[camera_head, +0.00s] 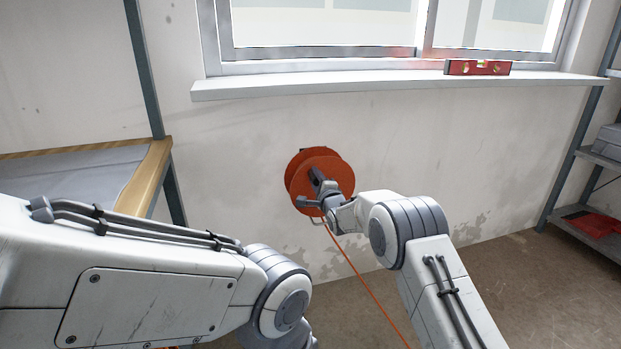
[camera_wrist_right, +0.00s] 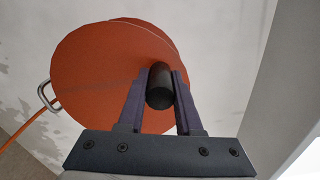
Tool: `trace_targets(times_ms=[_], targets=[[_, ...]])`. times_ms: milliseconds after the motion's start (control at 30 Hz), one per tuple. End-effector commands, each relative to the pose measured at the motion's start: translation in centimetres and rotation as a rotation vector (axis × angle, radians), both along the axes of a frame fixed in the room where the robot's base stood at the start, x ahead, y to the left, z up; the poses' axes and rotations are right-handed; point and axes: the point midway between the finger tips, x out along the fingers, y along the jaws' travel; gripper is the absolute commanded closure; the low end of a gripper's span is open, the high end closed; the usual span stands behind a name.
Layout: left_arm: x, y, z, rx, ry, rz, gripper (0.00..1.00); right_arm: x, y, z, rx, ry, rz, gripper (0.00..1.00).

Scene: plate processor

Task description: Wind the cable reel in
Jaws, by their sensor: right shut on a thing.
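The orange cable reel (camera_head: 338,172) is mounted on the wall below the window; its disc also fills much of the right wrist view (camera_wrist_right: 95,75). My right gripper (camera_head: 318,183) is at the front of the reel. In the right wrist view its two fingers are shut on the black crank handle (camera_wrist_right: 160,88). The orange cable (camera_head: 365,280) runs from below the reel down to the right across the floor. A metal loop guide (camera_wrist_right: 46,96) stands at the reel's edge, with the cable by it. My left arm comes in from the left; its gripper is not in view.
A window sill (camera_head: 330,86) juts out above the reel and carries a red level (camera_head: 478,67). A wood-edged bench (camera_head: 150,175) stands at the left. Metal shelving (camera_head: 590,155) stands at the right. The floor at the right is mostly clear.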

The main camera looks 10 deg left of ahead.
Motion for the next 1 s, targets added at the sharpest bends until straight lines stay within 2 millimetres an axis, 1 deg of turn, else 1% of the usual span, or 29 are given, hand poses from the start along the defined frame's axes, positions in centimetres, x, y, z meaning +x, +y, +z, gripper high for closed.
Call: trace_targets(times_ms=[33,400,700,1000], targets=[[0.0,0.0,0.8,0.000,0.000,0.000,0.50,0.3,-0.6,0.6,0.040,0.017,-0.005,1.00],[0.0,0.0,3.4,0.000,0.000,0.000,0.50,1.3,-3.2,1.5,0.359,0.148,-0.005,1.00],[0.0,0.0,4.8,0.000,0.000,0.000,0.50,2.2,-5.4,1.4,0.348,0.143,-0.006,1.00],[0.0,0.0,5.5,0.000,0.000,0.000,0.50,2.8,-7.1,0.9,0.347,0.142,-0.006,1.00]])
